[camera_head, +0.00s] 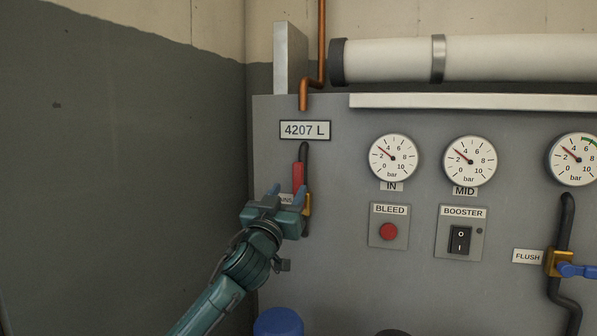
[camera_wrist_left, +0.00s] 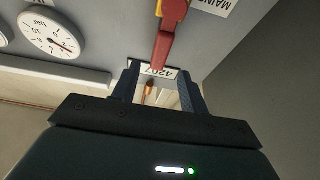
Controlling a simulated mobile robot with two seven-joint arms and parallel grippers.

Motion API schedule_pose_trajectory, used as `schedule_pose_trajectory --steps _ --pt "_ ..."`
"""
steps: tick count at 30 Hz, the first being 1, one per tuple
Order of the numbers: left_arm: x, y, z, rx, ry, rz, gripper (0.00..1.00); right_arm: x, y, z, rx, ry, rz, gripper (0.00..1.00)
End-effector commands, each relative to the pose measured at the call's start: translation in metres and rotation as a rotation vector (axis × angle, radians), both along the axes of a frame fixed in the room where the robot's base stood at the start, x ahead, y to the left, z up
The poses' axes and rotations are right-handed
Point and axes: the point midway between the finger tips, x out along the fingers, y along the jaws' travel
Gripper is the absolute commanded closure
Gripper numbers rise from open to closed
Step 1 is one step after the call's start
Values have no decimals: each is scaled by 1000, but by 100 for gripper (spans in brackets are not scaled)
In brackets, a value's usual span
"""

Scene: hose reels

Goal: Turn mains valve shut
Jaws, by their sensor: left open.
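The mains valve has a red lever (camera_head: 298,176) that points up along the dark pipe, above a brass-coloured body (camera_head: 307,205). A MAINS label (camera_wrist_left: 213,6) is beside it, partly hidden by my gripper in the head view. My left gripper (camera_head: 286,192) is open in front of the valve. In the left wrist view, which is upside down, the red lever (camera_wrist_left: 168,35) reaches toward the gap between the open fingers (camera_wrist_left: 158,88). I cannot tell whether its end lies between the fingertips or just beyond them. My right gripper is out of view.
The grey panel carries gauges (camera_head: 393,158), a BLEED button (camera_head: 389,231), a BOOSTER switch (camera_head: 460,240) and a blue-handled FLUSH valve (camera_head: 577,270). A 4207 L plate (camera_head: 305,130) is above the lever. A dark wall (camera_head: 120,180) stands close on the left. A blue rounded object (camera_head: 278,322) is below.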

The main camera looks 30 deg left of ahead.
Motion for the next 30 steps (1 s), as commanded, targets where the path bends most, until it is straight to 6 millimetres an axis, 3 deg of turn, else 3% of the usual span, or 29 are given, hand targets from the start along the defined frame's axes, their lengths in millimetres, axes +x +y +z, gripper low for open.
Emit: schedule_pose_trajectory --steps 6,12,24,30 --pt "40 10 20 -1 -1 1 56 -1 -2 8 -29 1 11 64" --pt "61 14 27 -2 0 -1 56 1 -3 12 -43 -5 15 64" --pt "67 16 28 0 0 -1 56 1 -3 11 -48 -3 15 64" --pt "67 16 28 0 0 -1 72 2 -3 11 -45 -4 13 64"
